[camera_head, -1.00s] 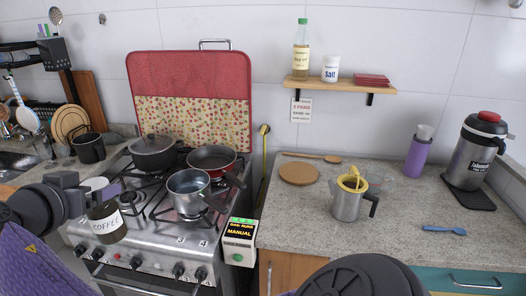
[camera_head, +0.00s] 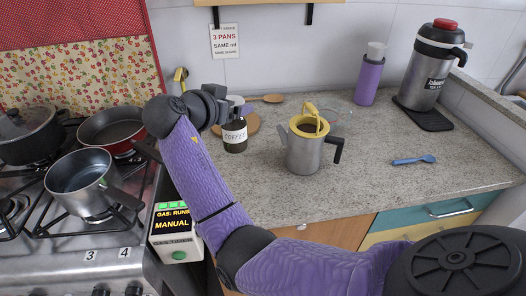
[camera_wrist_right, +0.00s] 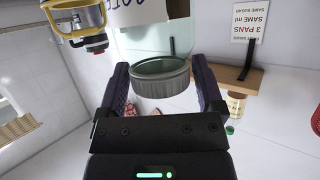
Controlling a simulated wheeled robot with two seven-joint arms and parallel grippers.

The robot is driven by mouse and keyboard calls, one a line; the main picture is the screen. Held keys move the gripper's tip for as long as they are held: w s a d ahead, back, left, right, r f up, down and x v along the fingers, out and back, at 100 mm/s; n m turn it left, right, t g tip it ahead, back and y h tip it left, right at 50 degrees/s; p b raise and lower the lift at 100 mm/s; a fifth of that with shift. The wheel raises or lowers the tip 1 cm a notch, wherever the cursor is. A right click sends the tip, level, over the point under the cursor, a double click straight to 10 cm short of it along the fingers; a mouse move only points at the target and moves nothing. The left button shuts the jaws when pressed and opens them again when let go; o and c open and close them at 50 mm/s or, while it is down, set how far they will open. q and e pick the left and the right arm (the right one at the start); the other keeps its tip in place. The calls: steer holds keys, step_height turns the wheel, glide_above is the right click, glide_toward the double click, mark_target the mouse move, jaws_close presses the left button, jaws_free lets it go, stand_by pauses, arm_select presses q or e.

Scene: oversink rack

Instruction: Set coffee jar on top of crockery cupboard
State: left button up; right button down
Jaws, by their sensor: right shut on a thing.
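The coffee jar (camera_head: 235,138) is dark with a white COFFEE label and stands upright over the left part of the worktop. My right gripper (camera_head: 229,110) is shut on its upper part. Whether the jar's base touches the worktop, I cannot tell. In the right wrist view the jar's grey ridged lid (camera_wrist_right: 162,84) sits between the two fingers, with the label (camera_wrist_right: 125,12) upside down. I see a counter unit with a teal drawer (camera_head: 455,208) below the worktop (camera_head: 370,190); I cannot tell whether it is the crockery cupboard. My left gripper is out of view.
A steel pot with a yellow rim (camera_head: 303,150) stands close right of the jar. A blue spoon (camera_head: 413,160), purple bottle (camera_head: 369,78) and flask (camera_head: 424,75) stand or lie further right. The stove pans (camera_head: 80,182) are left.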

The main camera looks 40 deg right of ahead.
mark_target(227, 145)
step_height(227, 145, down, 9)
steer(key=shift+a+f+b, duration=0.1)
steer(key=shift+b, duration=1.1)
steer(key=shift+f, duration=0.15)
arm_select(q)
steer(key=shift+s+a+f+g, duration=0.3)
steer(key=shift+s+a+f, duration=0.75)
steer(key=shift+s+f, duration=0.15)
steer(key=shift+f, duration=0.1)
